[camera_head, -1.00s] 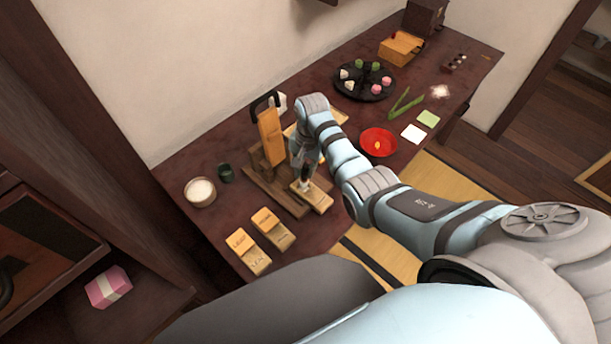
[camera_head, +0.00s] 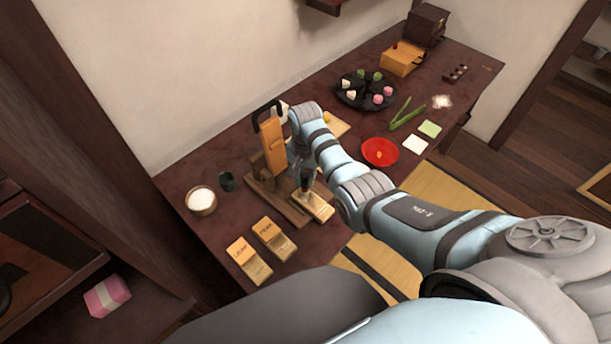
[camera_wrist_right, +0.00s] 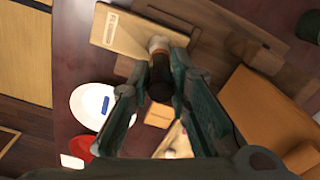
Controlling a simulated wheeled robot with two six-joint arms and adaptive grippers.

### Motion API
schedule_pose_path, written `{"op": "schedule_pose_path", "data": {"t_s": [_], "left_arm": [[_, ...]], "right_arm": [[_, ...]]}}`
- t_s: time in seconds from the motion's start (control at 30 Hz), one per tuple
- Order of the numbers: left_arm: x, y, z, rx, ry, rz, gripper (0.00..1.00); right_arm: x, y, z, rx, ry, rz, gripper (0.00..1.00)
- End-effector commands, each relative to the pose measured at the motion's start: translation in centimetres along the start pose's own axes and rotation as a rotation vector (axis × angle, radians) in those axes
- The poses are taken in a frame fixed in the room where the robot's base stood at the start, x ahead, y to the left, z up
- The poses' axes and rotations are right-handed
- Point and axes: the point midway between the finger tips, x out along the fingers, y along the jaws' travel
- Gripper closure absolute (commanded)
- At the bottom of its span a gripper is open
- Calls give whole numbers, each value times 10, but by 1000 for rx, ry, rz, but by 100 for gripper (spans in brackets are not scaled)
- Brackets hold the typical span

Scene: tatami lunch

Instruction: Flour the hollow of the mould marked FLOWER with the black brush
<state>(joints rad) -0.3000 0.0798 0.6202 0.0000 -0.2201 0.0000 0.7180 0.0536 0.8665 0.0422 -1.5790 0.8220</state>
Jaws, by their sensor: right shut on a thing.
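My right gripper (camera_head: 304,176) is shut on the black brush and points down over a pale wooden mould (camera_head: 318,208) at the front of the wooden stand. In the right wrist view the gripper (camera_wrist_right: 157,88) grips the dark handle of the brush (camera_wrist_right: 160,74), whose pale tip is over the edge of the mould (camera_wrist_right: 122,34). I cannot tell whether the tip touches the mould. The mould's label is too small to read, and its hollow is largely hidden. Two more labelled wooden moulds (camera_head: 249,260) (camera_head: 274,239) lie at the near left. My left gripper is not in view.
A bowl of white powder (camera_head: 201,200) and a dark cup (camera_head: 226,181) stand on the left. The wooden stand (camera_head: 271,143) rises behind the gripper.

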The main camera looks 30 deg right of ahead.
Motion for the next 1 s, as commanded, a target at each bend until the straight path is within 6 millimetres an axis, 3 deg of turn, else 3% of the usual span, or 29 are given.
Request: {"op": "schedule_pose_path", "data": {"t_s": [1.0], "left_arm": [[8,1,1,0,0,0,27]], "right_arm": [[14,0,0,0,0,0,100]]}}
